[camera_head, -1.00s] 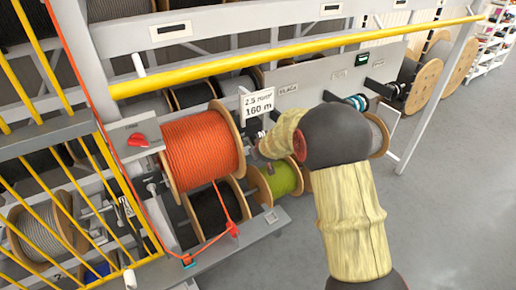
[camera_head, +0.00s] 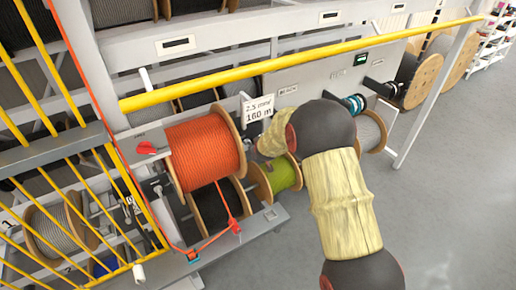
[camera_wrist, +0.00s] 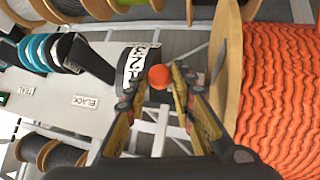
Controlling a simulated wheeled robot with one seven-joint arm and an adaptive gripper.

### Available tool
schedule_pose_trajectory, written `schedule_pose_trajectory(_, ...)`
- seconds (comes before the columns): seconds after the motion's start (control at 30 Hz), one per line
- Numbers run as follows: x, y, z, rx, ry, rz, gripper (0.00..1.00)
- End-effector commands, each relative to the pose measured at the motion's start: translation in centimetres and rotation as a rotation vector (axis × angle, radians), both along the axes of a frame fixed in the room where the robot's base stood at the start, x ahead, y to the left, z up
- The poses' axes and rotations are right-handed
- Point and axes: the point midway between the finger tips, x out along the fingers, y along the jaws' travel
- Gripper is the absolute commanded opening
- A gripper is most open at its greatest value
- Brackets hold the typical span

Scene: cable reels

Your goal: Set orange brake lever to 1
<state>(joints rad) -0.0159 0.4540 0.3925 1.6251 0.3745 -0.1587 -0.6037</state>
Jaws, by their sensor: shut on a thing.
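An orange ball knob (camera_wrist: 159,76), which looks like the end of the orange brake lever, sits between the fingertips of my gripper (camera_wrist: 158,88) in the wrist view. The fingers are closed on it from both sides. A black-and-white lettered label (camera_wrist: 139,68) is just beyond it; I cannot read its numbers. The lever's shaft is mostly hidden. In the head view my arm hides the gripper and this knob, near the right side of the orange cable reel (camera_head: 203,153).
The orange reel's wooden flange (camera_wrist: 226,75) stands close to the right of my fingers. A white "2.5 mm² 160 m" sign (camera_head: 258,108), a green reel (camera_head: 281,178) and a yellow rail (camera_head: 300,70) are close to the arm. Grey floor (camera_head: 440,200) is clear at right.

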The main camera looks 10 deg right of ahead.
Motion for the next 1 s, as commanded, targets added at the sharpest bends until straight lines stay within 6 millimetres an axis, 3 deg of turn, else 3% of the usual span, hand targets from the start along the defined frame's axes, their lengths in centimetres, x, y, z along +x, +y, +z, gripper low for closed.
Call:
schedule_pose_trajectory(0.03,0.64,0.09,1.26,-0.002,-0.018,0.001,0.00)
schedule_pose_trajectory(0.83,0.94,0.17,1.59,-0.001,-0.019,0.000,0.00)
schedule_pose_trajectory(0.87,0.93,0.18,1.59,-0.001,-0.019,0.000,0.25)
schedule_pose_trajectory(1.0,0.78,0.15,1.35,-0.001,-0.014,0.000,0.33)
